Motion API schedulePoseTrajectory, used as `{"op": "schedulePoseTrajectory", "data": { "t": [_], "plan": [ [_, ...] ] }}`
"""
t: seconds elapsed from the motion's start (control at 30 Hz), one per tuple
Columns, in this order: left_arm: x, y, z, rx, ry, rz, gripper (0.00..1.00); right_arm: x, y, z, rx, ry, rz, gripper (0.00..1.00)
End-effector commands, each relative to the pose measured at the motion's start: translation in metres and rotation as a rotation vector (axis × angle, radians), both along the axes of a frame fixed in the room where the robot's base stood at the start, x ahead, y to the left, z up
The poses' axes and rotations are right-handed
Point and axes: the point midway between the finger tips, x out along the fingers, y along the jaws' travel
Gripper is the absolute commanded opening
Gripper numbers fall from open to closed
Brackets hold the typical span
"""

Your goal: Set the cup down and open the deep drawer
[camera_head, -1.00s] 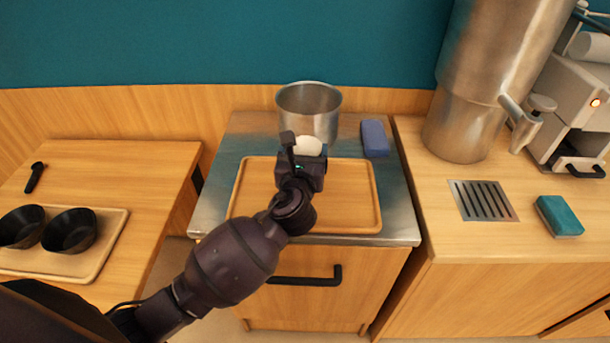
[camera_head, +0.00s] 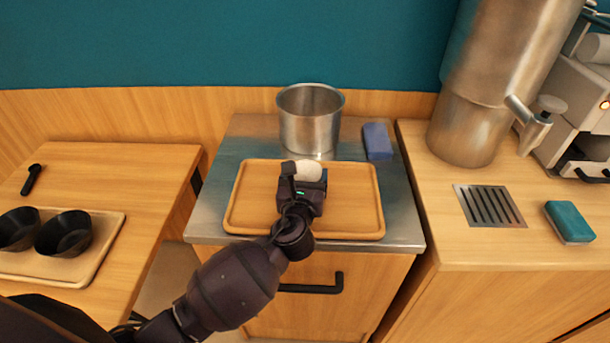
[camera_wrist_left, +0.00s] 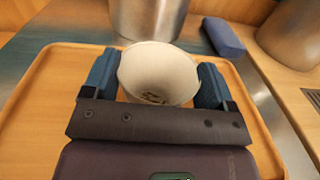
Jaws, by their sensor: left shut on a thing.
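A white cup (camera_wrist_left: 158,75) is held between the two blue fingers of my left gripper (camera_wrist_left: 157,85) in the left wrist view. In the head view my left gripper (camera_head: 308,174) hides most of the cup (camera_head: 308,168), which is over the wooden tray (camera_head: 363,222). I cannot tell whether the cup touches the tray. The drawer front (camera_head: 345,305) below the counter has a black bar handle (camera_head: 325,287). The drawer looks shut, and my left arm covers part of it. My right gripper is not in view.
A steel pot (camera_head: 310,120) and a blue sponge (camera_head: 377,141) stand behind the tray. Two black bowls (camera_head: 66,234) sit on a tray on the left table. On the right counter are a metal cylinder (camera_head: 465,130), a drain grate (camera_head: 488,206) and a teal sponge (camera_head: 569,222).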

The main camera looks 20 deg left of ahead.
Motion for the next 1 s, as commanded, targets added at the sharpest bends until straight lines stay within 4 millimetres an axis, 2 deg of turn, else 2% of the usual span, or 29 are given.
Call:
{"op": "schedulePoseTrajectory", "data": {
  "t": [0.03,0.17,0.5,0.67,1.0],
  "plan": [
    [0.000,0.000,-0.002,0.000,0.001,0.000,0.80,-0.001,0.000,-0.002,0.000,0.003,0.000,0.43],
    [0.000,0.000,-0.001,0.000,0.001,0.000,1.00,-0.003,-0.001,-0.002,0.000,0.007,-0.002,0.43],
    [-0.003,-0.001,0.003,0.000,0.001,-0.001,1.00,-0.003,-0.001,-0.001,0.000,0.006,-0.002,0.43],
    [-0.024,-0.005,0.002,-0.001,0.002,-0.001,1.00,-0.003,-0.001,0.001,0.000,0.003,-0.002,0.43],
    [-0.088,-0.018,0.003,-0.001,0.002,-0.001,1.00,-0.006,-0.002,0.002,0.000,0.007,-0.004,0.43]
  ]
}}
